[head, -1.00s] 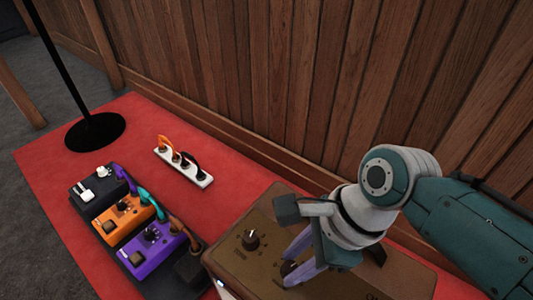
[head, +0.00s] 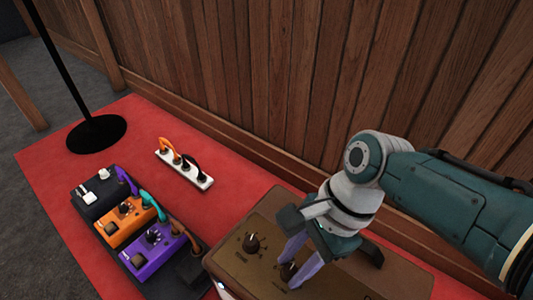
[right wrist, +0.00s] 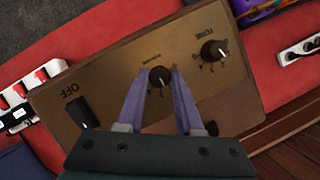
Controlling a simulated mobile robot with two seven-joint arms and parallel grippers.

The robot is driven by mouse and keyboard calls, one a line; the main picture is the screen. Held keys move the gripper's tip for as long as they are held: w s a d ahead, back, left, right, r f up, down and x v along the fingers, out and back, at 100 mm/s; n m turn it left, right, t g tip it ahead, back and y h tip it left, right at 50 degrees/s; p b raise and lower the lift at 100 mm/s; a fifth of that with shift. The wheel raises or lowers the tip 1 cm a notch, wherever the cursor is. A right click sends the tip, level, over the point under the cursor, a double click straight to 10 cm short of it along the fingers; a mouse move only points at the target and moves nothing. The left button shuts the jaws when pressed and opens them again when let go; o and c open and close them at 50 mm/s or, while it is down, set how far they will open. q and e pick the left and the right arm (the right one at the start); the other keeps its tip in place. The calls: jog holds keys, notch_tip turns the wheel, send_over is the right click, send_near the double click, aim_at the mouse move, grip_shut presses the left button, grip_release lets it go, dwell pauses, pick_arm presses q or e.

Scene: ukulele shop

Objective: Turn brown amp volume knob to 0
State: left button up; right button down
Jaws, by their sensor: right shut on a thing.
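The brown amp (head: 237,271) stands at the lower middle of the head view, with a gold-brown control panel on top. In the right wrist view its volume knob (right wrist: 159,78) is dark with a pale pointer mark and sits between the fingertips of my right gripper (right wrist: 161,74). In the head view my right gripper (head: 294,264) reaches down onto this knob (head: 288,271), its purple fingers shut on the knob's sides and partly hiding it. My left gripper is not in view.
An OFF switch (right wrist: 82,113) is on the same panel. A pedalboard with orange (head: 127,222) and purple (head: 152,252) pedals lies left of the amp. A power strip (head: 184,169) lies on the red mat. A wooden wall stands behind.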

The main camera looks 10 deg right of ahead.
jog(key=n+g+b, duration=0.1)
jog(key=n, duration=0.2)
jog(key=shift+w+a+f, duration=0.1)
jog(key=n+g+b, duration=0.1)
jog(key=n, duration=0.1)
jog(key=shift+n+h, duration=0.3)
jog(key=shift+h, duration=0.1)
jog(key=n+h+b, duration=0.1)
jog(key=n+b, duration=0.1)
jog(key=n, duration=0.1)
jog(key=n+g+h+b, duration=0.1)
jog(key=n+b, duration=0.1)
jog(key=n, duration=0.1)
jog(key=shift+w+a+f, duration=0.1)
jog(key=shift+w, duration=0.1)
jog(key=n+h+b, duration=0.1)
jog(key=n, duration=0.3)
jog(key=shift+a+g+b, duration=0.1)
jog(key=shift+g+b, duration=0.2)
jog(key=shift+g, duration=0.1)
jog(key=shift+a+n+h+b, duration=0.1)
jog(key=shift+n+h+b, duration=0.15)
jog(key=shift+n+h, duration=0.5)
jog(key=shift+n+h+b, duration=0.2)
jog(key=shift+n+h, duration=0.05)
jog(key=shift+n, duration=0.9)
jog(key=c, duration=0.6)
grip_release()
jog(key=shift+o, duration=0.2)
